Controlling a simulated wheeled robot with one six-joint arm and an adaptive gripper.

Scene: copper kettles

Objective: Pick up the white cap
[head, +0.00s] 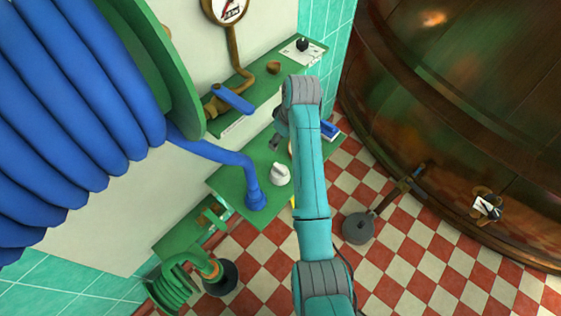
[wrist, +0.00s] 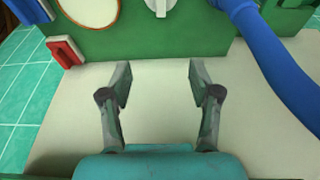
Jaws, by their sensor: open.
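The white cap (head: 279,174) sits on the green lower shelf (head: 232,186) in the head view, between the blue hose end and my arm. In the wrist view the white cap (wrist: 160,7) shows at the top edge, partly cut off by the frame and roughly centred between my fingers. My gripper (wrist: 160,80) is open and empty, its two fingers wide apart and clear of the cap. In the head view my gripper (head: 274,143) is only partly visible beside the end of my arm, above the cap in the picture.
A blue hose (head: 225,156) ends on the shelf left of the cap; it also shows at right in the wrist view (wrist: 275,65). A red block (wrist: 65,52) and a pale round disc (wrist: 92,10) lie left of the cap. A large copper kettle (head: 450,120) stands right.

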